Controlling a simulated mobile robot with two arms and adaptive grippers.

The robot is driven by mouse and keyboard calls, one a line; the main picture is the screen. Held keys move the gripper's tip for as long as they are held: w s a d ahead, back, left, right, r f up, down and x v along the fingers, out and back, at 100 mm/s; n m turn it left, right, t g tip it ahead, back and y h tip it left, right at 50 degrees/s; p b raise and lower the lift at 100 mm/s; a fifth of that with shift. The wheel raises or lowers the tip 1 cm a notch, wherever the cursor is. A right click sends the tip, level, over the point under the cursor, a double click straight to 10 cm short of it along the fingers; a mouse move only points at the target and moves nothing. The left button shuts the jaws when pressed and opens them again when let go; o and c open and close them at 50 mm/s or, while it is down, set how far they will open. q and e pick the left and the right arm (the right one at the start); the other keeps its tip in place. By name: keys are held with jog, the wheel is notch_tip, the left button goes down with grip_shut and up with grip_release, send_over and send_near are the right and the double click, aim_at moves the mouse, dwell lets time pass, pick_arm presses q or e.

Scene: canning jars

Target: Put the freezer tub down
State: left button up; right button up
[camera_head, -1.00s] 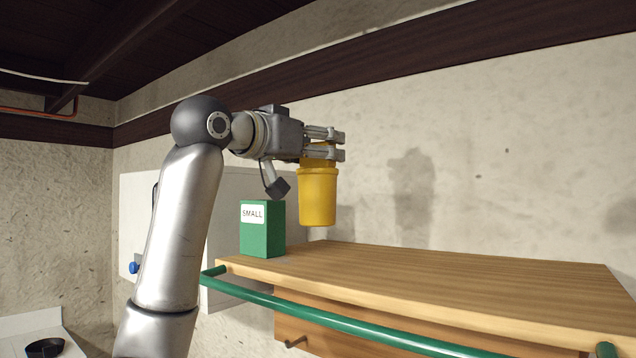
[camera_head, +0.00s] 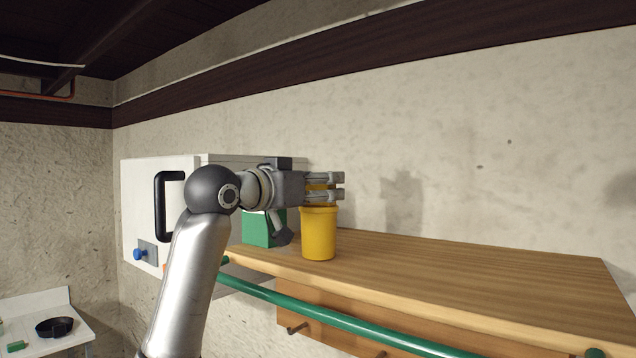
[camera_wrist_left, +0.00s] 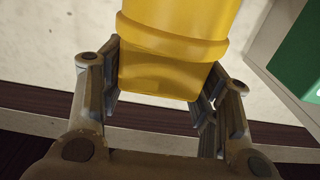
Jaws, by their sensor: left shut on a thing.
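The yellow freezer tub (camera_head: 318,234) is upright at the left part of the wooden shelf top (camera_head: 430,272). Its base is at or very near the wood; I cannot tell whether it touches. My left gripper (camera_head: 325,187) comes in from the left and is shut on the tub's upper part. In the left wrist view the tub (camera_wrist_left: 170,60) fills the top middle, with the two fingers of the gripper (camera_wrist_left: 160,100) on either side of it. My right gripper is not in view.
A green box (camera_head: 262,230) stands just left of the tub, partly behind my gripper. A white cabinet with a black handle (camera_head: 160,205) is behind it. A green rail (camera_head: 330,315) runs along the shelf's front. The shelf to the right is clear.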

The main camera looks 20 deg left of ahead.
pick_arm(q)
jog(key=shift+f, duration=0.1)
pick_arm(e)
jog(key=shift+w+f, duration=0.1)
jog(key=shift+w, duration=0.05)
pick_arm(q)
jog(key=o, duration=1.3)
jog(key=shift+w, duration=0.1)
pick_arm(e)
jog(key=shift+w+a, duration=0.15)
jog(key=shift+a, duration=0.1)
pick_arm(q)
jog(key=shift+s, duration=0.25)
jog(key=b+v, duration=0.7)
jog(key=v, duration=0.4)
jog(key=shift+s+a, duration=0.1)
jog(key=shift+s, duration=0.25)
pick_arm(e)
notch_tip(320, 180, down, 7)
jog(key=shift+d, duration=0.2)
